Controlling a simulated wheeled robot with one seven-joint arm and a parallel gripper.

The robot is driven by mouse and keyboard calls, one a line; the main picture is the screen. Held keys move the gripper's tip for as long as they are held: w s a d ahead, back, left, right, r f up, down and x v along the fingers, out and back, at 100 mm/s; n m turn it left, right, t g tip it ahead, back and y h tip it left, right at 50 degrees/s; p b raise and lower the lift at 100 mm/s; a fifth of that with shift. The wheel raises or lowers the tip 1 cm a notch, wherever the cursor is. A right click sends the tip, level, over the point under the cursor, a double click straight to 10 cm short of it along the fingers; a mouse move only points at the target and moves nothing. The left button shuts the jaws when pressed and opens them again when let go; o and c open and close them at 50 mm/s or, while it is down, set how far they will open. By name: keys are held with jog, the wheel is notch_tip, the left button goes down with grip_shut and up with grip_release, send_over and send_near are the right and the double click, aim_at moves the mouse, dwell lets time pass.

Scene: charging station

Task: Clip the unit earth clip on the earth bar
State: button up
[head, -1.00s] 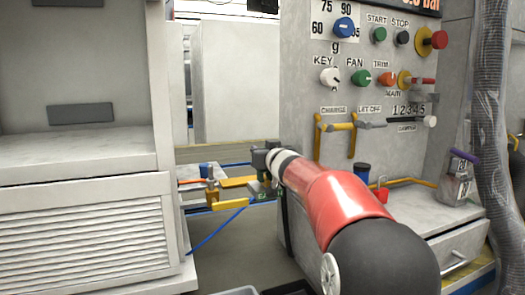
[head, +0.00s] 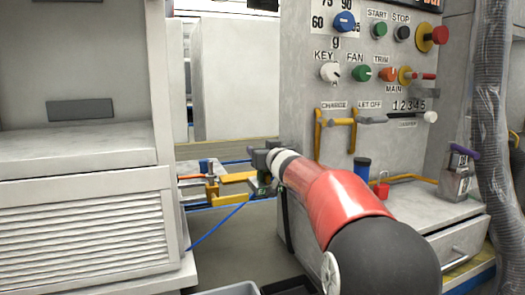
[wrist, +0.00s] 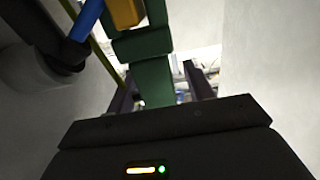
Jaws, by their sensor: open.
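My gripper (head: 262,180) is in the middle of the head view, just left of the control panel, pointing away from me. Its jaws are open. A green piece (head: 264,190), which looks like the earth clip, shows at the jaws; in the wrist view a green strip (wrist: 152,58) runs up between the two dark fingers. I cannot tell whether the fingers touch it. Yellow parts (head: 232,199) sit just left of the gripper, and a yellow block (wrist: 126,12) shows at the top of the wrist view. I cannot tell for sure which part is the earth bar.
The grey control panel (head: 300,110) with knobs and yellow handles stands close right of my gripper. A louvred grey cabinet (head: 80,230) stands at the left. A blue cable (head: 215,229) hangs between them. A blue-topped cup (head: 361,170) and a red padlock (head: 382,188) are on the ledge.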

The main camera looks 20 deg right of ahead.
jog(key=s, duration=0.7)
jog(key=shift+s+p, duration=0.3)
jog(key=shift+s, duration=0.05)
jog(key=s+a+f+g+p, duration=0.1)
jog(key=s+a+f+g, duration=0.3)
jog(key=s, duration=0.7)
jog(key=s+a+f+g+p, duration=0.2)
jog(key=s+a+f+g, duration=0.2)
jog(key=s+f, duration=0.4)
jog(key=s+a+f+g+p, duration=0.1)
jog(key=s+a+f+g, duration=0.3)
jog(key=s, duration=1.2)
notch_tip(320, 180, down, 2)
jog(key=shift+a+f, duration=0.25)
jog(key=shift+a, duration=0.7)
